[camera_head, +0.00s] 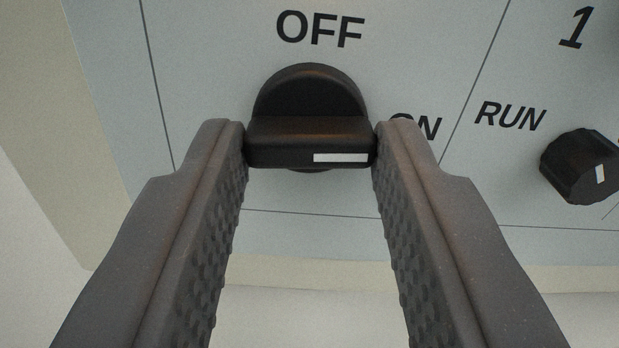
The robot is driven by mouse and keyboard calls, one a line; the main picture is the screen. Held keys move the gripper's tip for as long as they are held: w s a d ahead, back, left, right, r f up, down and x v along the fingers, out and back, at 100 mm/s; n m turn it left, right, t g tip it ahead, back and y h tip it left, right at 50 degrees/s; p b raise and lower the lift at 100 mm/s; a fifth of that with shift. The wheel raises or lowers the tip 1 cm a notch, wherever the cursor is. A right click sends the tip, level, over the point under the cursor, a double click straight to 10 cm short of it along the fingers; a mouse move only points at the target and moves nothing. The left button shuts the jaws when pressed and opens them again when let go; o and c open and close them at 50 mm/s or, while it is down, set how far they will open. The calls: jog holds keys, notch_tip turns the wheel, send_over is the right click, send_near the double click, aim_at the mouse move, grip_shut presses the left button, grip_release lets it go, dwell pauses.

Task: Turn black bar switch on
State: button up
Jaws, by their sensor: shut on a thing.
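The black bar switch (310,141) sits on the light grey panel, below the OFF label (319,29). Its bar lies level across a round black base, and the white mark on the bar is at its right end, toward the ON label (426,126). My gripper (310,148) is shut on the bar, with one finger against each end. The right fingertip covers part of the ON label.
A black knob (580,168) with a white mark stands at the right, near the RUN label (510,116) and a figure 1 (576,27). The panel (210,60) has thin dividing lines. Its lower edge and a pale surface show below.

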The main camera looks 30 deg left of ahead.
jog(key=shift+s+a+f+m+p, duration=0.1)
jog(key=shift+a+f+m+p, duration=0.1)
jog(key=shift+m+p, duration=0.4)
jog(key=o, duration=1)
jog(key=shift+d+r, duration=0.1)
jog(key=shift+s+d, duration=0.25)
jog(key=shift+d, duration=0.15)
jog(key=b+v, duration=0.1)
jog(key=v, duration=1.1)
jog(key=shift+s+d, duration=0.15)
jog(key=shift+s, duration=0.25)
jog(key=shift+w, duration=0.1)
